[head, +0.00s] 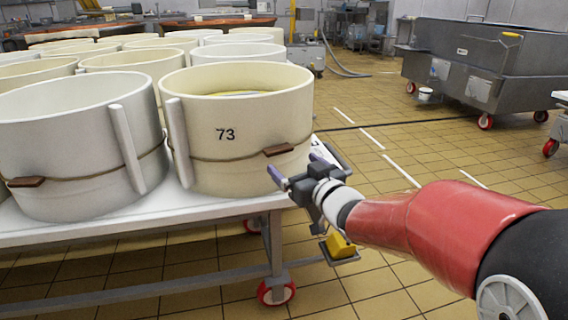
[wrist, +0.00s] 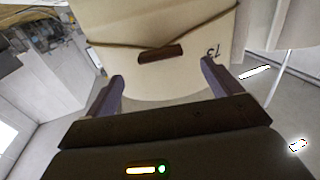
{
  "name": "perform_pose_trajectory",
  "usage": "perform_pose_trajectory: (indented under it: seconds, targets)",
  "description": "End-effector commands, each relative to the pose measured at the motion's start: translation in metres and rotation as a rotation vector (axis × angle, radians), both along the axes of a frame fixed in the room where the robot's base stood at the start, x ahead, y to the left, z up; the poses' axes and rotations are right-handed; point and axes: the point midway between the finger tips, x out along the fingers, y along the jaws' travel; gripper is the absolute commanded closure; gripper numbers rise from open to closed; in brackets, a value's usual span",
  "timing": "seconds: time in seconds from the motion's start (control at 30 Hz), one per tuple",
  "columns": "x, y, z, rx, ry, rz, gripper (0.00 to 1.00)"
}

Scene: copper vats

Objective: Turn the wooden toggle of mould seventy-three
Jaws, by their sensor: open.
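Mould 73 (head: 235,150) is a round cream mould with a black "73", standing at the near right corner of a white table. A cord runs around it. Its wooden toggle (head: 278,149) is a small brown bar on the cord, right of the number. In the wrist view the toggle (wrist: 160,53) shows upside down on the mould wall, beyond and between the fingertips. My gripper (head: 293,172) is open and empty, just below and right of the toggle in the head view, apart from it. Both fingers (wrist: 161,70) show in the wrist view.
A neighbouring white mould (head: 75,145) with its own toggle (head: 27,182) stands close on the left. More moulds fill the table (head: 180,215) behind. A yellow object (head: 340,246) is below the table's right end. Tiled floor is open to the right, up to grey wheeled vats (head: 480,65).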

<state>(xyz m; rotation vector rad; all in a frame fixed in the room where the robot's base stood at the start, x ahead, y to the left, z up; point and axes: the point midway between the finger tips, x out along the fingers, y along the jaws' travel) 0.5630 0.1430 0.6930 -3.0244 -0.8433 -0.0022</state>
Motion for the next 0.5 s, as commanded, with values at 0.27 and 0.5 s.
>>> perform_pose_trajectory:
  seconds: [0.27, 0.5]
  targets:
    - [0.038, 0.023, 0.000, -0.001, 0.001, 0.000, 0.10]
    - [0.053, 0.032, 0.000, -0.002, 0.001, -0.001, 0.10]
